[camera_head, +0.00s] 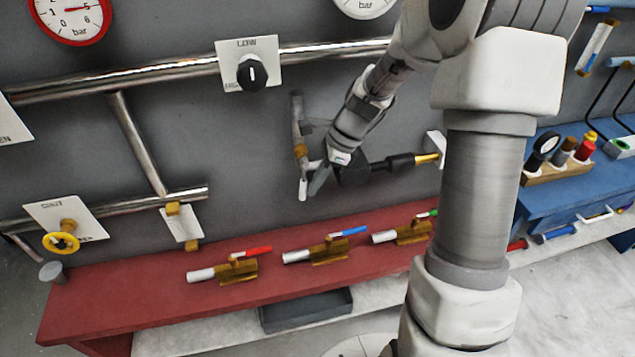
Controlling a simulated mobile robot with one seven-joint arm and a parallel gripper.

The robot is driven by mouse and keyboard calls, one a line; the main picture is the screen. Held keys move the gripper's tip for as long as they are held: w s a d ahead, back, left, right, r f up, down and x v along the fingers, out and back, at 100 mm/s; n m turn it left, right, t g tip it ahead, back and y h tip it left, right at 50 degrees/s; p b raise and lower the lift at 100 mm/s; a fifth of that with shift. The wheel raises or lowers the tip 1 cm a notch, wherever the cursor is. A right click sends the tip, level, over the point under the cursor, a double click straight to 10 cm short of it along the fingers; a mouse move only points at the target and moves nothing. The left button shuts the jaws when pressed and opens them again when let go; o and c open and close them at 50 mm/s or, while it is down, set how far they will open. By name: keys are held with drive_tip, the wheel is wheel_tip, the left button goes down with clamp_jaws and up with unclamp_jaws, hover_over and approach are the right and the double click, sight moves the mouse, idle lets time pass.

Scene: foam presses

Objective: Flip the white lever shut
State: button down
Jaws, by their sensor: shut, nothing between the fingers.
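The white lever (303,188) hangs down below a brass valve (300,151) on a short vertical pipe against the grey wall, left of centre. Only its pale lower end shows clearly. My gripper (317,180) is shut and empty, just right of the lever. Its grey fingers come very close to the lever; I cannot tell whether they touch it. Part of the valve and of the lever's upper end is hard to make out behind the fingers.
A black rod with a brass tip (427,158) is right of my gripper. Below, a red bench (120,300) carries valves with red (252,252), blue (349,231) and green handles. A LOW-marked knob (252,73) sits on the pipe above. My arm hides much of the right side.

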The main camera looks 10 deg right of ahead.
sight(305, 183)
drive_tip(key=a+y, duration=0.1)
drive_tip(key=y, duration=0.1)
drive_tip(key=a+y, duration=0.1)
drive_tip(key=y, duration=0.1)
drive_tip(key=a+y+b, duration=0.1)
drive_tip(key=y, duration=0.1)
drive_tip(key=shift+a+f+y, duration=0.15)
drive_tip(key=shift+y, duration=0.25)
drive_tip(key=shift+a+r+y, duration=0.25)
drive_tip(key=shift+a+y, duration=0.2)
drive_tip(key=shift+y, duration=0.55)
drive_tip(key=shift+a+r+y+p, duration=0.8)
drive_tip(key=shift+a+r+p, duration=0.4)
drive_tip(key=shift+p, duration=0.3)
drive_tip(key=shift+w+a+r, duration=0.1)
drive_tip(key=shift+a+r, duration=0.15)
drive_tip(key=shift+d, duration=0.1)
idle(0.5)
